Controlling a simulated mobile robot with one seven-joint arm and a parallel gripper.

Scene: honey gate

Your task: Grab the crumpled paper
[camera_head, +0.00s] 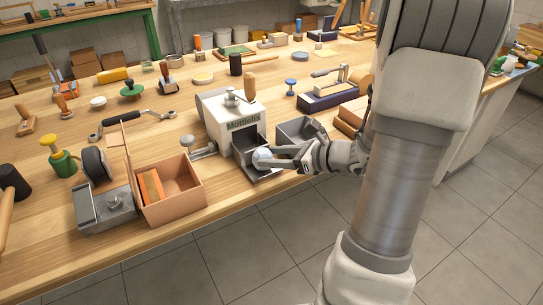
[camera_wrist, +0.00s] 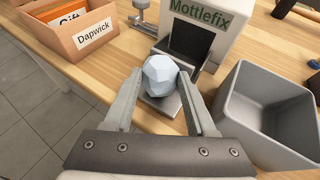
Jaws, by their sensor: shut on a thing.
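The crumpled paper (camera_wrist: 160,76) is a pale, faceted ball. It sits between the fingertips of my gripper (camera_wrist: 158,88), which is shut on it. In the head view the paper (camera_head: 262,155) shows at the tip of my gripper (camera_head: 268,157), at the front tray of the white machine. In the wrist view the ball is over the metal tray (camera_wrist: 167,104) below the machine's dark opening. I cannot tell whether it still touches the tray.
The white Mottlefix machine (camera_head: 232,118) stands right behind the paper. A grey open bin (camera_head: 297,131) is close on the right. An orange-brown box (camera_head: 172,193) labelled Dapwick is at the left. The bench's front edge is near, with tools farther back.

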